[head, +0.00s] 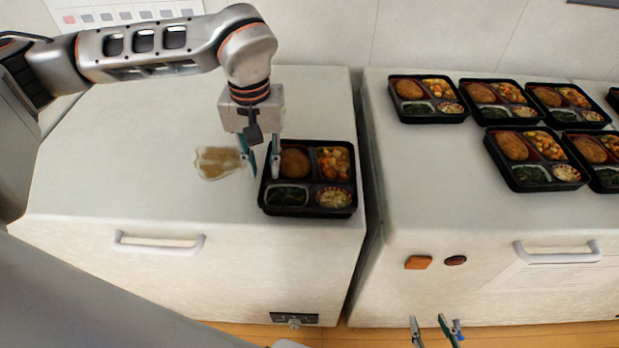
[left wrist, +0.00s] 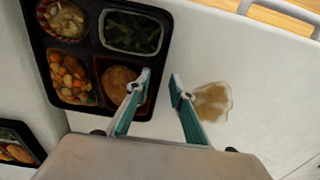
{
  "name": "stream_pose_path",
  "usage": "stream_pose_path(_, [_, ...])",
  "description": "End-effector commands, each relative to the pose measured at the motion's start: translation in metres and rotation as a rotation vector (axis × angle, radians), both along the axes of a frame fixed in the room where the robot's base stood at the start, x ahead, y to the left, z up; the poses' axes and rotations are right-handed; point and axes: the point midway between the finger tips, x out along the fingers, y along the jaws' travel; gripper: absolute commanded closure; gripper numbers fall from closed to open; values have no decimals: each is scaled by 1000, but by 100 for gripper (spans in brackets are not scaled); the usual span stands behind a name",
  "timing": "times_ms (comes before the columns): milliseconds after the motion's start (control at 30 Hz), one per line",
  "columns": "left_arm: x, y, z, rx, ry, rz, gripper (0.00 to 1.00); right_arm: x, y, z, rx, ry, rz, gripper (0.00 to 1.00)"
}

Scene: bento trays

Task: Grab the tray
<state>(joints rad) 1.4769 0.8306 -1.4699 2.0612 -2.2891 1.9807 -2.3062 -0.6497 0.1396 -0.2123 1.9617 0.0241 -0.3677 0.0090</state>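A black bento tray (head: 309,212) with divided food sits at the front right of the left white counter (head: 120,150). Its compartments hold a brown patty, mixed vegetables, dark greens and a pale side dish. My left gripper (head: 261,168) is at the tray's left edge, pointing down. In the left wrist view, its fingers (left wrist: 160,80) are apart. One finger is over the patty side of the tray (left wrist: 84,62) and the other is outside the rim. I cannot tell whether either touches it. My right gripper (head: 432,328) is low in front of the right counter, fingers apart and empty.
A brown stain (head: 218,162) lies on the counter left of the tray. Several similar bento trays (head: 535,186) stand on the right counter (head: 420,170), beyond a narrow gap. The left counter's left side is clear. Handles (head: 158,245) project from the counter fronts.

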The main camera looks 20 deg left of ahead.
Motion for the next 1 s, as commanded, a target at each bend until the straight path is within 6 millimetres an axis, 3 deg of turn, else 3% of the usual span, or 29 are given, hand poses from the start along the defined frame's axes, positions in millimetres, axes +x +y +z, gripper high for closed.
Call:
stream_pose_path(133, [0,0,0,0,0,0,78,0,0,0,0,0,0,60])
stream_pose_path(233, [0,0,0,0,0,0,100,0,0,0,0,0,0,60])
stream_pose_path(767, [1,0,7,0,-2,1,100,1,0,1,0,-1,0,60])
stream_pose_path(1000, [2,0,44,-1,-8,1,100,2,0,5,0,-4,0,60])
